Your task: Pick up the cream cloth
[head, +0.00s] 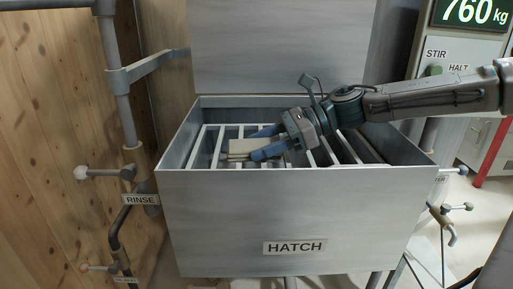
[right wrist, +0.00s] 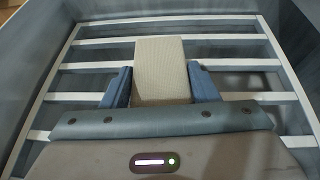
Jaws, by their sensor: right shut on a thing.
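The cream cloth (head: 243,148) is a folded, block-like cream piece over the white bars inside the hatch box. My right gripper (head: 257,147) reaches into the box from the right, with its blue fingers on either side of the cloth and shut on it. In the right wrist view the cloth (right wrist: 160,70) stands out ahead between the two blue fingers (right wrist: 159,88). Its near end is hidden by the gripper body. I cannot tell whether it touches the bars. My left gripper is not in view.
The grey metal box labelled HATCH (head: 295,222) has raised walls around the white bars (head: 215,147). Its lid (head: 283,50) stands up behind. A pipe with a RINSE label (head: 140,199) stands at left by a wooden wall (head: 50,150). A panel reading 760 kg (head: 470,14) is at upper right.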

